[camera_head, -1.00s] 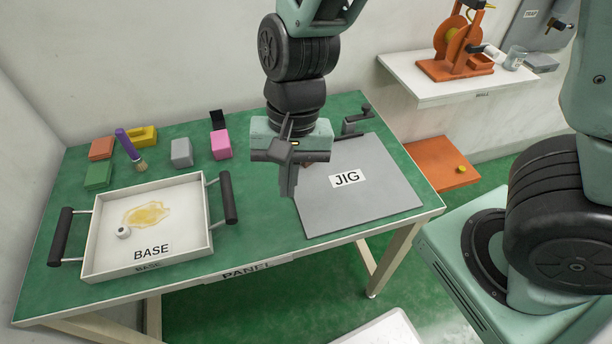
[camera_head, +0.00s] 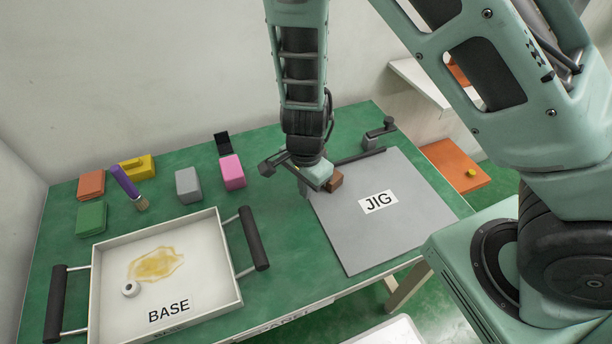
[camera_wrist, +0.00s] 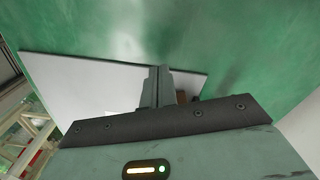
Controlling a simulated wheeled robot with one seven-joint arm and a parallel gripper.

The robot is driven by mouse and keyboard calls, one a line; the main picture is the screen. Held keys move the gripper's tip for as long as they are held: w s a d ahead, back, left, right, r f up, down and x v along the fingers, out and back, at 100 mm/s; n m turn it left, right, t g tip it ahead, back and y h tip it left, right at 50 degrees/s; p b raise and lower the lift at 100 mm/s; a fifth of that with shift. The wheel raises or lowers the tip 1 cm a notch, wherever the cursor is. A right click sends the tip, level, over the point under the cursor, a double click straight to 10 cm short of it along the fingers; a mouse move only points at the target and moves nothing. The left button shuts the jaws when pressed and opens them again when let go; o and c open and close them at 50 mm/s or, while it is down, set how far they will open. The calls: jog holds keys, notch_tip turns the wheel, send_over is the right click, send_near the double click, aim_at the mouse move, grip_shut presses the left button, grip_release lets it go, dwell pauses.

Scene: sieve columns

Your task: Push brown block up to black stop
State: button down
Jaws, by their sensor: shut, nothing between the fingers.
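The brown block (camera_head: 335,181) sits near the back left corner of the grey jig plate (camera_head: 390,222), partly hidden by my gripper (camera_head: 314,174). A dark bar (camera_head: 360,157) lies along the plate's back edge, to the right of and behind the block; I cannot tell whether it is the black stop. In the wrist view my gripper (camera_wrist: 157,86) is shut and empty, its fingers together over the plate (camera_wrist: 85,82). A sliver of the brown block (camera_wrist: 182,97) shows just right of the fingers; I cannot tell whether they touch.
A grey clamp-like fixture (camera_head: 380,131) stands behind the plate. The white BASE tray (camera_head: 205,306) is at left. The plate's front is clear.

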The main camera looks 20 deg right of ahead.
aim_at(337, 180)
jog(key=shift+w+d+f, duration=0.15)
jog(key=shift+w+d, duration=0.1)
jog(key=shift+d, duration=0.35)
jog(key=shift+w+d+f, duration=0.1)
jog(key=shift+w+d, duration=0.1)
jog(key=shift+d, duration=0.45)
jog(key=shift+w+d+f, duration=0.15)
jog(key=shift+w+d, duration=0.1)
jog(key=shift+d, duration=0.35)
jog(key=shift+w+d, duration=0.35)
jog(key=shift+d, duration=0.4)
